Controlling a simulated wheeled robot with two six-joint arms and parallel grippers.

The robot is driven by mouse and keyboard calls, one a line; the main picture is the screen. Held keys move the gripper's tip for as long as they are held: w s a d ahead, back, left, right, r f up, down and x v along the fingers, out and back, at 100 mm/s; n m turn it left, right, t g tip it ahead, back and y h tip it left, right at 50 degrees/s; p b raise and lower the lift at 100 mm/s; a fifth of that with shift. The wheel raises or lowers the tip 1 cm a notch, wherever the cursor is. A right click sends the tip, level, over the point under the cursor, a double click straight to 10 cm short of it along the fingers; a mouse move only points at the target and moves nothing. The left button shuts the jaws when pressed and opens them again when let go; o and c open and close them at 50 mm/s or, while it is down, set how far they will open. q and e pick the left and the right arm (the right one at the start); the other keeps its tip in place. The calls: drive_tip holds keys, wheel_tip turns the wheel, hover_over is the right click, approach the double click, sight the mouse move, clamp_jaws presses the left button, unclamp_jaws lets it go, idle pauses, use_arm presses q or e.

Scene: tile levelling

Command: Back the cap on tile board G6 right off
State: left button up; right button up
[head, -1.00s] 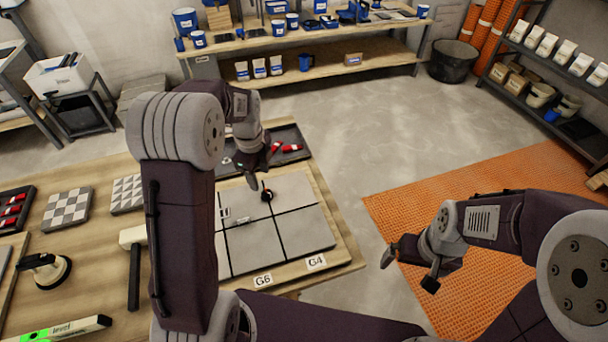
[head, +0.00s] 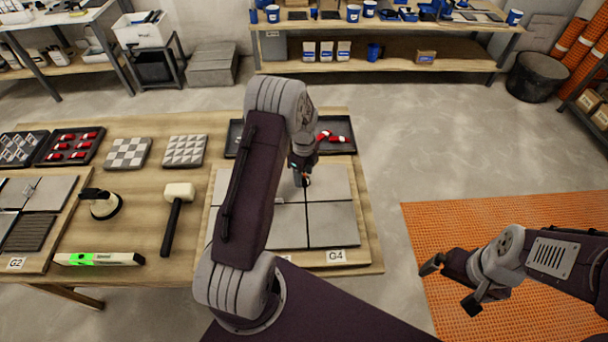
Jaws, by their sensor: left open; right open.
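The tile board (head: 362,250) with grey tiles (head: 333,223) lies on the workbench. Its G4 label (head: 336,256) shows; the G6 label is hidden behind my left arm. My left gripper (head: 304,182) is open and points down over the crossing of the tile joints. A small dark shape shows at its fingertips; I cannot tell cap from fingers there, and the cap is not clearly visible. My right gripper (head: 450,289) is open and empty, out over the orange mat, away from the bench.
A tray (head: 345,147) with red pieces (head: 325,136) stands behind the board. Left of it lie a mallet (head: 177,210), a level (head: 98,259), a suction lifter (head: 101,204) and board G2 (head: 48,261).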

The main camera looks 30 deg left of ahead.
use_arm(q)
drive_tip(key=shift+f, duration=0.3)
drive_tip(key=shift+w+d, duration=0.1)
drive_tip(key=shift+d, duration=0.05)
drive_tip(key=shift+c, duration=0.3)
clamp_jaws()
